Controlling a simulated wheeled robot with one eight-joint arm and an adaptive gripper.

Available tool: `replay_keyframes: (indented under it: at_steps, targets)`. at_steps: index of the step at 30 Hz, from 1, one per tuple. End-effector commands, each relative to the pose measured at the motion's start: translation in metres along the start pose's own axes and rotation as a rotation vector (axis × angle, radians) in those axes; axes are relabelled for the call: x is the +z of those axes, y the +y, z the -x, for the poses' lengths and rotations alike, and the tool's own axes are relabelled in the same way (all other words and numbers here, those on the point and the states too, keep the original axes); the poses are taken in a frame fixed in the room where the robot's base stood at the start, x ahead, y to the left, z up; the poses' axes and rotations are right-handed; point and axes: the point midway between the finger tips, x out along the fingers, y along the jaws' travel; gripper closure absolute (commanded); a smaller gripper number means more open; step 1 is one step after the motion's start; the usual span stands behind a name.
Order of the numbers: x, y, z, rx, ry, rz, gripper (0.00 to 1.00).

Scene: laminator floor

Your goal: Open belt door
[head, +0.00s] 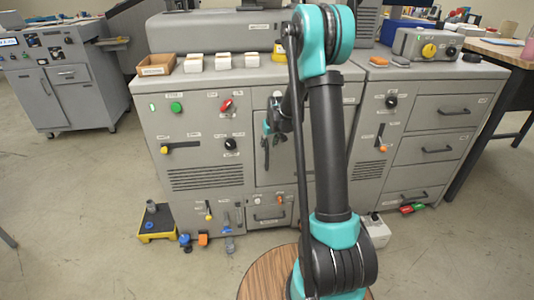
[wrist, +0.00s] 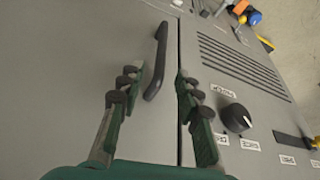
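The grey door panel (wrist: 70,95) fills the left of the wrist view, with a seam along its right edge. Its label is not readable, so I cannot confirm its name. A black bar handle (wrist: 156,62) stands out from it near the seam. My gripper (wrist: 158,80) is open, with its fingers either side of the handle's lower end in the picture; no finger clearly touches it. The door looks shut. In the head view, my gripper (head: 270,138) is in front of the door (head: 262,178), which my arm partly hides.
A black knob (wrist: 236,117) and a vent grille (wrist: 240,62) lie right of the seam. In the head view, a yellow-edged stand (head: 157,222) and loose parts are on the floor by the machine. Open floor lies at left. A round wooden top (head: 262,275) is in front.

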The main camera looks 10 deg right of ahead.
Motion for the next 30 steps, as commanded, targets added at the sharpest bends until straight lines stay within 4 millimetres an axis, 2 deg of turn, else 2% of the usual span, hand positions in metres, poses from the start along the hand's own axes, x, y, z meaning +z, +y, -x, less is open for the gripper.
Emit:
replay_keyframes:
  at_steps: [6, 13, 18, 27, 30]
  targets:
    - [0.0, 0.0, -0.037, 0.0, 0.0, 0.001, 0.66]
    - [0.0, 0.0, -0.064, 0.0, 0.0, 0.001, 0.66]
    - [0.0, 0.0, -0.072, 0.0, 0.0, 0.001, 0.66]
    - [0.0, 0.0, -0.074, 0.0, 0.0, 0.0, 0.66]
    - [0.0, 0.0, -0.074, 0.0, 0.0, 0.0, 0.78]
